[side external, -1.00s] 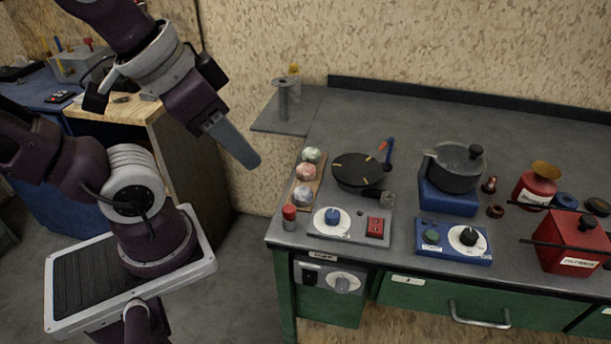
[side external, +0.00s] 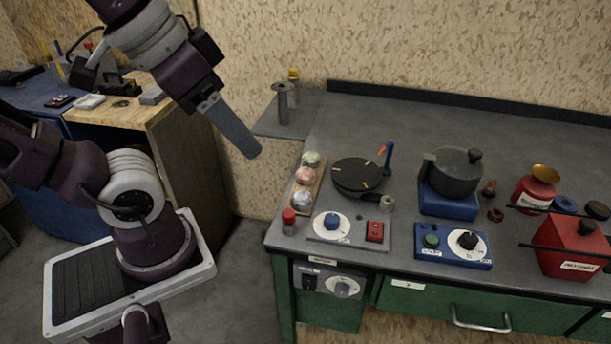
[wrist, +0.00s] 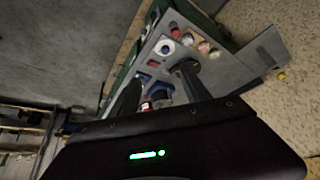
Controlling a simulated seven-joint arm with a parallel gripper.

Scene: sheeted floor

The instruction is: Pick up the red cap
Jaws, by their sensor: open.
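The red cap (side external: 289,213) sits on top of a small pale container at the bench's front left corner. In the wrist view a small red spot near the top appears to be this cap (wrist: 175,32). My gripper (side external: 248,150) hangs in the air left of the bench, above and left of the cap and well apart from it. Its fingers show almost edge-on there. In the wrist view my gripper (wrist: 158,78) has its two fingers spread with nothing held between them.
Beside the cap stand a wooden tray of balls (side external: 319,189), a blue dial (side external: 332,221) and a red switch (side external: 375,231). A round black plate (side external: 357,177), a pot (side external: 455,172) and a red box (side external: 575,247) lie further right. The bench's back is clear.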

